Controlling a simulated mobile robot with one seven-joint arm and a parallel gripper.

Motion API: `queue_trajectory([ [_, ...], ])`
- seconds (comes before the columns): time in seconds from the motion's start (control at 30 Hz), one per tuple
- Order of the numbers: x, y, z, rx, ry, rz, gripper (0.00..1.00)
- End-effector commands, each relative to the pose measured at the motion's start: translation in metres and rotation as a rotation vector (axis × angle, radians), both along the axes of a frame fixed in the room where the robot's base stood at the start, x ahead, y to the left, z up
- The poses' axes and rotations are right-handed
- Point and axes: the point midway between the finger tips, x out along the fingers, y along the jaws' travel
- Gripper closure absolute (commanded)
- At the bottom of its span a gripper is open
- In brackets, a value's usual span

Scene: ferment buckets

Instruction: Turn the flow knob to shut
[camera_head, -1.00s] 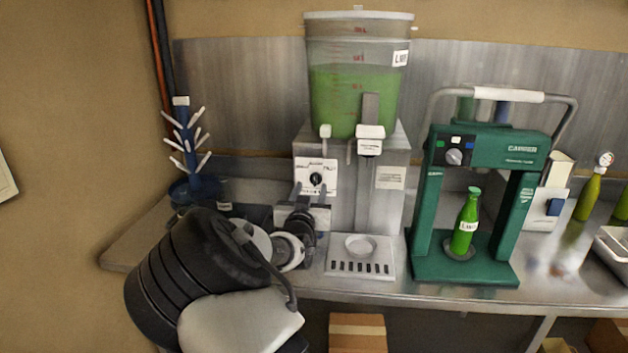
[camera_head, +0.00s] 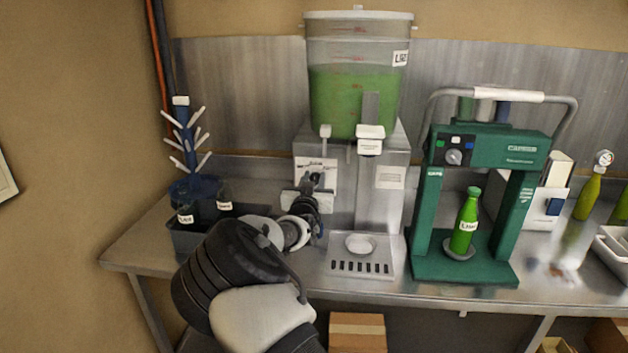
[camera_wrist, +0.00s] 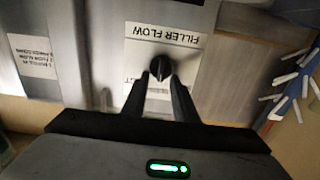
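The flow knob (camera_wrist: 160,67) is small, round and black, on a white label (camera_wrist: 163,44) reading FILLER FLOW, which appears upside down in the wrist view. In the head view the label (camera_head: 316,165) is on the front of the steel filler (camera_head: 378,215), and my gripper (camera_head: 317,184) covers most of the knob. In the wrist view my gripper (camera_wrist: 160,80) is open, its two dark fingertips on either side of the knob's lower part. I cannot tell whether they touch it.
A clear tank (camera_head: 352,85) of green liquid sits on the filler. A drip tray (camera_head: 360,267) is below. A green capper (camera_head: 425,205) holding a green bottle (camera_head: 465,222) stands right. A blue bottle tree (camera_head: 186,150) and a grey bin (camera_head: 190,242) stand left.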

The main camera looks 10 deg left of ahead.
Motion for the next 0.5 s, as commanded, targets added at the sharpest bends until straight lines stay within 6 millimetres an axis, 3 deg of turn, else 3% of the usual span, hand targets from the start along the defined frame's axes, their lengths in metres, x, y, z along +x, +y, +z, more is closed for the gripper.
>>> queue_trajectory([
  [0.5,-0.0003,0.003,-0.0027,-0.138,0.004,0.001,0.96],
])
